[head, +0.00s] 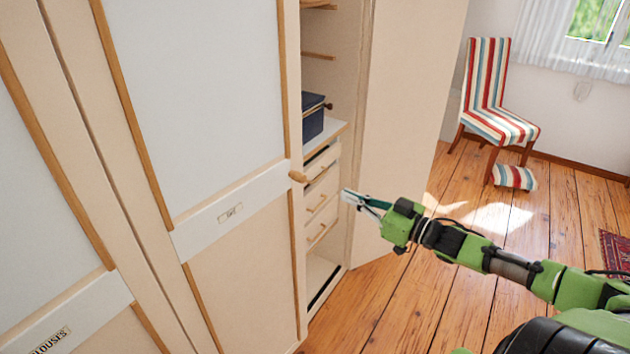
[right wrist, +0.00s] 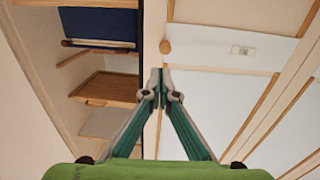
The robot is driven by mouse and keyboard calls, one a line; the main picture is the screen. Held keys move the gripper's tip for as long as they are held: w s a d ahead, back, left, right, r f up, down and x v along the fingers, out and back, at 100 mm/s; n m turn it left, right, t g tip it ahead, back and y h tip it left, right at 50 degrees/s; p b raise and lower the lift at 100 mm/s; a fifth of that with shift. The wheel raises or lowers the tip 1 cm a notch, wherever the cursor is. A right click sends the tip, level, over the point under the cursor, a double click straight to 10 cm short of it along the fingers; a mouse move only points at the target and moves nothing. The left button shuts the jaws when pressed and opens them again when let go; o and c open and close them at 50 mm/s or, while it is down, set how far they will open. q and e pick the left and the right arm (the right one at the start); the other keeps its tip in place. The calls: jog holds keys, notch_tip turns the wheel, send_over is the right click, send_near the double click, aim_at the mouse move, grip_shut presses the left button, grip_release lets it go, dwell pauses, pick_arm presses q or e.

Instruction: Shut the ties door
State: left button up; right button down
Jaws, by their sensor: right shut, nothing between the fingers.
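A wardrobe door (head: 410,110) stands swung open at the right of the wardrobe, its plain cream inner face showing. Its outer face and any label are hidden, so I cannot read whether it is the ties door. Beside it, a shut door (head: 230,105) has a small label (head: 230,213), too small to read surely, and a round wooden knob (head: 298,177). My right gripper (head: 347,195) is shut and empty in front of the open compartment, between the knob and the open door. In the right wrist view its fingertips (right wrist: 161,75) meet just below the knob (right wrist: 165,47). My left gripper is out of view.
The compartment holds a dark blue box (head: 312,118) above several drawers (head: 322,193). A blouses door (head: 40,200) is shut at far left.

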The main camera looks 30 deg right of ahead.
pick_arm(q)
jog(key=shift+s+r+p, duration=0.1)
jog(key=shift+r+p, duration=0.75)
pick_arm(e)
jog(key=x, duration=1.1)
jog(key=shift+w, duration=0.15)
